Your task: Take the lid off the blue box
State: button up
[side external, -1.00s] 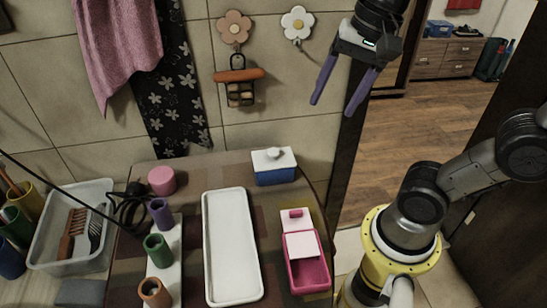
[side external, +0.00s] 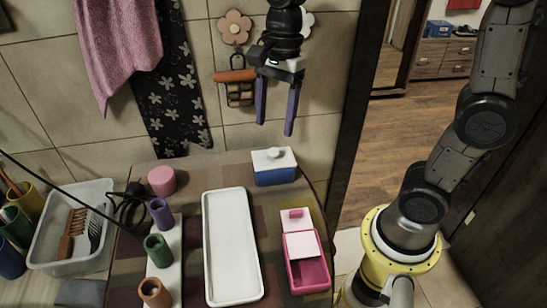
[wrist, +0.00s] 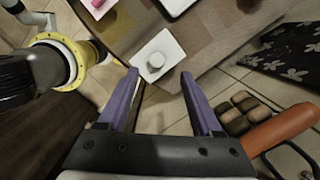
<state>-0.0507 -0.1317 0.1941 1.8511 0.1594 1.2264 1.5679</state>
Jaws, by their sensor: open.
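The blue box (side external: 275,177) stands at the back right of the table, with a white lid (side external: 273,159) on it. The lid has a round pale knob (side external: 274,152) on top. In the wrist view the lid (wrist: 172,46) and its knob (wrist: 156,60) show from above, just beyond the fingertips; the blue sides are barely visible there. My gripper (side external: 275,130) is open and empty, with its purple fingers pointing down above the box. The fingers (wrist: 160,75) also show spread apart in the wrist view. They touch nothing.
A pink box (side external: 309,275) with a partly open lid and a long white tray (side external: 231,245) stand in front of the blue box. A pink round piece (side external: 162,181) is to the left. A hanging rack with an orange bar (side external: 236,76) is on the wall near my gripper.

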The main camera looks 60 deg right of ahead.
aim_at(273, 151)
jog(key=shift+s+a+f, duration=0.1)
jog(key=shift+a+f, duration=0.05)
jog(key=shift+f, duration=0.9)
jog(key=shift+s+a+f, duration=0.1)
jog(key=shift+a+f, duration=0.1)
jog(key=shift+f, duration=0.8)
jog(key=shift+s+a+f, duration=0.1)
jog(key=shift+a+f, duration=0.05)
jog(key=shift+f, duration=0.9)
jog(key=shift+w, duration=0.1)
grip_shut()
